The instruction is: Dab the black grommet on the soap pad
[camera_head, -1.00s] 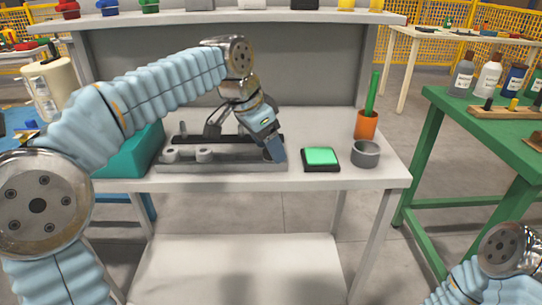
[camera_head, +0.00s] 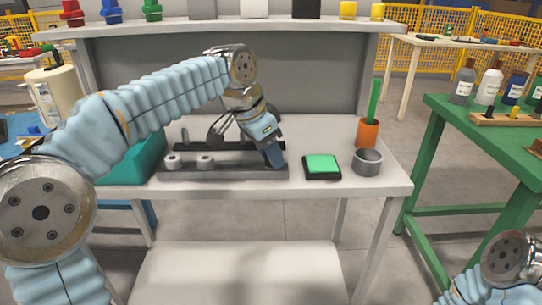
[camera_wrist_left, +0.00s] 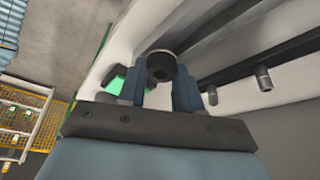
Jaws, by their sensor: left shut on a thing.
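The soap pad (camera_head: 322,163) is a bright green square in a black tray on the white bench, right of the grey rack. My left gripper (camera_head: 274,158) points down at the right end of that rack, just left of the pad. In the left wrist view my left gripper (camera_wrist_left: 158,88) is shut on the black grommet (camera_wrist_left: 160,68), a dark round piece with a hole, between the fingertips. The grommet is hidden in the head view. Green of the pad (camera_wrist_left: 143,93) shows behind the fingers. My right gripper is out of view.
The grey rack (camera_head: 230,173) carries two pale ring-shaped pieces on its left part. A grey round cup (camera_head: 367,162) stands right of the pad, with an orange pot (camera_head: 367,133) holding a green stick behind it. A teal box (camera_head: 135,163) stands left.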

